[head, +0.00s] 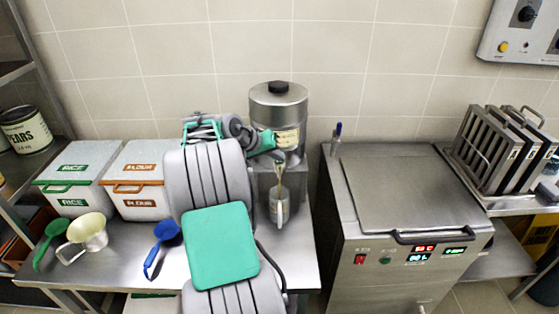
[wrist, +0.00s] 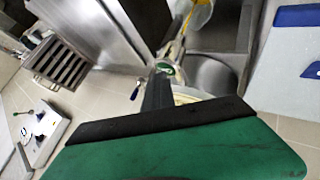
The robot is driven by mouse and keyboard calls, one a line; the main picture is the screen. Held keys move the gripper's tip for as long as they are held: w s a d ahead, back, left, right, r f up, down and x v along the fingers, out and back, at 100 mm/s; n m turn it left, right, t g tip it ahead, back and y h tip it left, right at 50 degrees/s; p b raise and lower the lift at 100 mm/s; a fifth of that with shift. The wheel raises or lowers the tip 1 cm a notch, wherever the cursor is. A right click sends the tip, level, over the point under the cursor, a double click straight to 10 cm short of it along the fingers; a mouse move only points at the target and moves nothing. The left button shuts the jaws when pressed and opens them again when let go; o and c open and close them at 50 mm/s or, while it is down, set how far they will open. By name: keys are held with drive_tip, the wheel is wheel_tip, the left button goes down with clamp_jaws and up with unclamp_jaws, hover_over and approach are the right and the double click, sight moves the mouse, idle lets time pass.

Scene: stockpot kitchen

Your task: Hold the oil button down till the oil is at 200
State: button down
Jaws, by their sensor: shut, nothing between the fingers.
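The oil dispenser is a steel canister with a black lid (head: 278,103) on a steel stand at the back of the counter. Its side also shows in the wrist view (wrist: 214,76). A green oval (wrist: 166,69), probably the oil button, is at the tip of my gripper (wrist: 158,88); I cannot tell whether it is pressed in. My gripper (head: 277,141) is shut and empty at the canister's front. A small vessel (head: 280,208) stands below the spout, with a thin yellowish streak above it. No level or reading is legible.
White bins marked RICE (head: 72,188) and FLOUR (head: 135,188), a cream measuring cup (head: 88,231), a green scoop (head: 48,240) and a blue scoop (head: 166,236) are on the left. A steel fryer (head: 400,190) with red and green displays stands right; baskets (head: 495,150) stand beyond.

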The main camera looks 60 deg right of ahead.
sight(277, 162)
idle(0.6)
drive_tip(key=shift+r+p, duration=0.75)
drive_tip(key=shift+r, duration=0.15)
drive_tip(key=shift+r, duration=0.1)
drive_tip(key=shift+r+p, duration=1.9)
drive_tip(key=shift+r, duration=0.5)
